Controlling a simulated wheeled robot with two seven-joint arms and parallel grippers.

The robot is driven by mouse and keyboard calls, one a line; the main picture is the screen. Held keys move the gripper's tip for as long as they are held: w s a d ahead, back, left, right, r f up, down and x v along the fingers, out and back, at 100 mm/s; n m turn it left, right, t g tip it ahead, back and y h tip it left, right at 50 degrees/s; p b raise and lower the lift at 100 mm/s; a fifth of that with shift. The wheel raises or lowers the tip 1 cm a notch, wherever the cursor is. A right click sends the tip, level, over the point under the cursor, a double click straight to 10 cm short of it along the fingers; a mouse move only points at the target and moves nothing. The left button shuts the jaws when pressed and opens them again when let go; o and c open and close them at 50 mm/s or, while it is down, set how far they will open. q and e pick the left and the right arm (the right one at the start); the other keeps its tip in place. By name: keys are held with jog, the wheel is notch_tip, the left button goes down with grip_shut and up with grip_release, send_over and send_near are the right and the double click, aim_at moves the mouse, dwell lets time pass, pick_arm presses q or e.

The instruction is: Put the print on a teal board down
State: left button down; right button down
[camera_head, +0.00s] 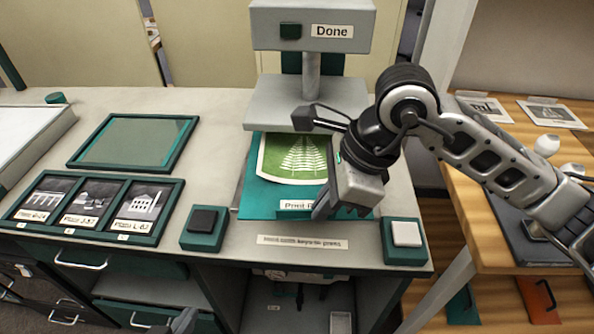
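The board appears flat on the grey counter, in front of the grey stand. A label, partly hidden, is at its front edge. My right gripper (317,160) reaches in from the right over the board's right part. Its two fingers are spread apart, one toward the stand and one toward the front label, with nothing visibly clamped. It hides the board's right side. A dark piece at the bottom edge seems to be my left gripper (183,322); its fingers cannot be made out.
The grey stand (310,25) carries a "Done" sign and a dark button. A green-framed tray (180,145) and a rack of three photo cards (168,230) are left. A black-key box (190,240) and white-key box (405,255) flank the counter front. A wooden table (480,240) is right.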

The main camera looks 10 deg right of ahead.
jog(key=shift+w+a+r+m, duration=0.1)
jog(key=shift+w+m, duration=0.2)
jog(key=shift+w, duration=0.05)
notch_tip(320, 180, down, 6)
jog(key=shift+s+r, duration=0.1)
notch_tip(320, 180, down, 4)
jog(key=shift+r, duration=0.15)
pick_arm(q)
jog(key=shift+f, duration=0.3)
jog(key=shift+w, duration=0.1)
pick_arm(e)
jog(key=shift+f+b, duration=0.25)
jog(key=shift+b, duration=0.1)
jog(key=c, duration=1.6)
grip_release()
jog(key=shift+r, duration=0.1)
jog(key=shift+c, duration=0.2)
pick_arm(q)
jog(key=shift+w+r, duration=0.15)
jog(key=shift+w, duration=0.05)
